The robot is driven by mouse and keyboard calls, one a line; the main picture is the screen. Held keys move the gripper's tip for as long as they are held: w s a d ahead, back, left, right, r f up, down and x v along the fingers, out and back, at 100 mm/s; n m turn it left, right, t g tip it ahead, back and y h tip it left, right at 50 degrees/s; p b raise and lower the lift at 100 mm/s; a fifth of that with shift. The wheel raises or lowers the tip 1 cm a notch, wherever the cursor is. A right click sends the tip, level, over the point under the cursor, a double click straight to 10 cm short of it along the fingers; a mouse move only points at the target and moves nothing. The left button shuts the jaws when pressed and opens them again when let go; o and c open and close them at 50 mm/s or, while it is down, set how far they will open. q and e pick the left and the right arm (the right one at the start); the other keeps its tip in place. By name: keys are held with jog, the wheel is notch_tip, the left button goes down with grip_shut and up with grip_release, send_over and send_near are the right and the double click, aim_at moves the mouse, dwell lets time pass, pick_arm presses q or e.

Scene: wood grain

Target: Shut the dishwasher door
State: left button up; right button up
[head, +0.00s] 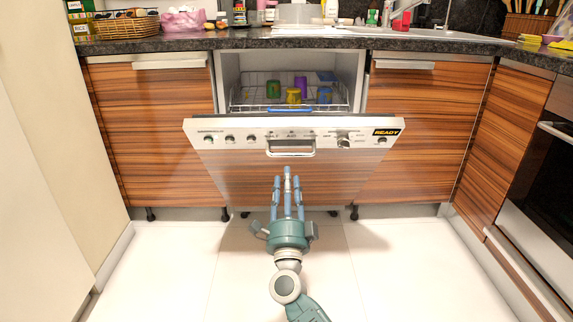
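The dishwasher door (240,172) is partly open, tilted toward me with its top edge out from the counter. Its steel control panel (230,137) carries knobs, a READY label and a handle (291,149). Whether the fingertips touch the door I cannot tell. My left gripper is not in view.
Inside the dishwasher, a wire rack (262,107) holds several coloured cups. Wood cabinets (150,135) flank it under a dark counter (180,42). An oven (545,180) stands at the right and a pale panel (40,150) at the left. The white floor (400,270) is clear.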

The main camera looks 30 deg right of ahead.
aim_at(286, 156)
jog(key=b+x, duration=0.2)
jog(key=x, duration=0.7)
jog(key=shift+w+d, duration=0.1)
jog(key=shift+w, duration=0.05)
jog(key=shift+c, duration=0.5)
grip_shut()
